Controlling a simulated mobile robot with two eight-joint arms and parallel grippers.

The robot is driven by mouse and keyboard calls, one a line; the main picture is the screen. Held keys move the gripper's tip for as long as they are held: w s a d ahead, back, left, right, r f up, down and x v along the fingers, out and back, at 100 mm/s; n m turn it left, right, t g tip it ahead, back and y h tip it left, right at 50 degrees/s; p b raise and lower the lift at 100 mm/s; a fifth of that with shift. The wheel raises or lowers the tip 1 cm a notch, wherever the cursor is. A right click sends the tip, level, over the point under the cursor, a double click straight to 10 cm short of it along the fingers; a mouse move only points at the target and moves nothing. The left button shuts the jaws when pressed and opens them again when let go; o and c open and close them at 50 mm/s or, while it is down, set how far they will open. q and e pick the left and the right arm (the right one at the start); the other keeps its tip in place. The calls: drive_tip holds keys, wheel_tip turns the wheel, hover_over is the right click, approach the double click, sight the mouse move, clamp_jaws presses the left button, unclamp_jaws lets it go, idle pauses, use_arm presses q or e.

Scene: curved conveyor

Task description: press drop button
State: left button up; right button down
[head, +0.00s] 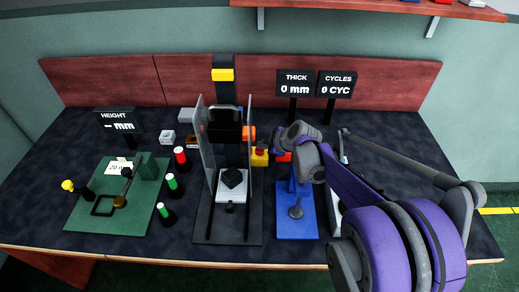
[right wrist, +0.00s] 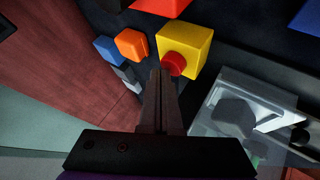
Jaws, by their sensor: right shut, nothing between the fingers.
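A yellow box (head: 259,158) with a red button (head: 259,150) on it stands just right of the drop tower (head: 229,115). In the right wrist view the yellow box (right wrist: 190,45) shows its round red button (right wrist: 173,63) right at my fingertips. My right gripper (right wrist: 162,74) is shut and empty. Its tips overlap the button's edge in that view; I cannot tell whether they touch it. In the head view my right arm reaches in from the right, over the blue stand. No label on the button is readable. My left gripper is not in view.
The tower has clear side panels (head: 206,150) and a dark block on a light plate (head: 225,193). An orange block (right wrist: 131,44) is near the button. A blue stand (head: 296,220) is to the right. A green board (head: 110,215) with several red and green cylinders nearby is at left.

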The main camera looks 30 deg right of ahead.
drive_tip(key=shift+s+a+f, duration=0.15)
drive_tip(key=shift+f, duration=0.5)
idle(0.6)
drive_tip(key=shift+r, duration=0.1)
drive_tip(key=shift+d+r+p, duration=0.25)
drive_tip(key=shift+r+p, duration=0.05)
drive_tip(key=shift+r, duration=0.1)
drive_tip(key=shift+s+d+r+p, duration=0.15)
drive_tip(key=shift+d+r+p, duration=0.2)
drive_tip(key=shift+r, duration=0.05)
wheel_tip(320, 180, up, 5)
drive_tip(key=p, duration=0.4)
drive_tip(key=shift+a+r, duration=0.1)
drive_tip(key=shift+a, duration=0.05)
idle(0.3)
